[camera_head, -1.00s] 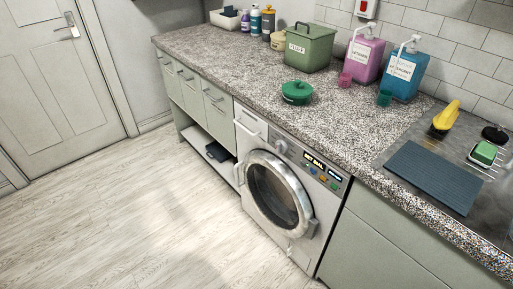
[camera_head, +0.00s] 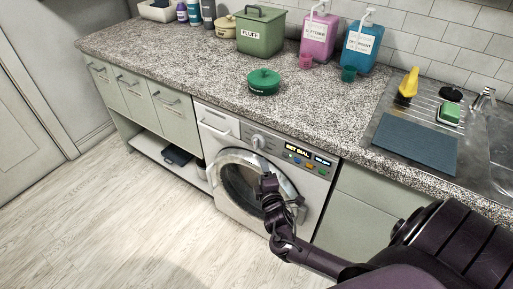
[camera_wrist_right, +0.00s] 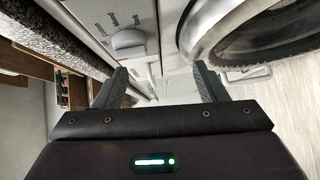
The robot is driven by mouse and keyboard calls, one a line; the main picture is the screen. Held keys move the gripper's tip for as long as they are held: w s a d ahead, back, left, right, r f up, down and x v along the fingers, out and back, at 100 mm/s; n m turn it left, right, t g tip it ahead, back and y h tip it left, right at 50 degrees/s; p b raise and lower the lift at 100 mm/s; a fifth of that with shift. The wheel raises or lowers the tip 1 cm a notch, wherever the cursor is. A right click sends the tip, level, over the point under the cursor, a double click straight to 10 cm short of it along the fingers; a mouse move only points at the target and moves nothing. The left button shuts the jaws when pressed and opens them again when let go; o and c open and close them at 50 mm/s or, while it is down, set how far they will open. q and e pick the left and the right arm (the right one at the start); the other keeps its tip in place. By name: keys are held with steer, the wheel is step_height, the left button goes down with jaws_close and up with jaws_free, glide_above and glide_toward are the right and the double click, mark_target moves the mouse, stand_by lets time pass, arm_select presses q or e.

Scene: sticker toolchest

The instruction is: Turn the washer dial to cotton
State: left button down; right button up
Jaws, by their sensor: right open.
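The white washer (camera_head: 318,190) stands under the counter with its round door closed. Its dial (camera_head: 258,141) is a grey knob on the front panel, left of a lit display that seems to read "SET DIAL". My right gripper (camera_head: 268,184) is in front of the washer door, below the dial. In the right wrist view the dial (camera_wrist_right: 128,42) shows beyond the left finger, with small labels beside it too blurred to read surely. My right gripper (camera_wrist_right: 163,85) is open and empty there, apart from the dial. My left gripper is not in view.
The door's metal ring (camera_wrist_right: 200,35) is close to the right finger in the wrist view. The floor (camera_head: 110,200) in front is clear.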

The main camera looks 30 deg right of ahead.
mark_target(256, 146)
steer(key=shift+t+h, duration=0.3)
steer(key=shift+t, duration=0.1)
steer(key=w+d+r, duration=0.1)
steer(key=w, duration=0.1)
steer(key=w+r, duration=0.1)
steer(key=w, duration=0.1)
steer(key=w+d+r, duration=0.1)
steer(key=w, duration=0.2)
steer(key=shift+w+d+r, duration=0.1)
steer(key=shift+d+r, duration=0.2)
steer(key=shift+r, duration=0.05)
steer(key=shift+w+d, duration=0.2)
steer(key=shift+w, duration=0.3)
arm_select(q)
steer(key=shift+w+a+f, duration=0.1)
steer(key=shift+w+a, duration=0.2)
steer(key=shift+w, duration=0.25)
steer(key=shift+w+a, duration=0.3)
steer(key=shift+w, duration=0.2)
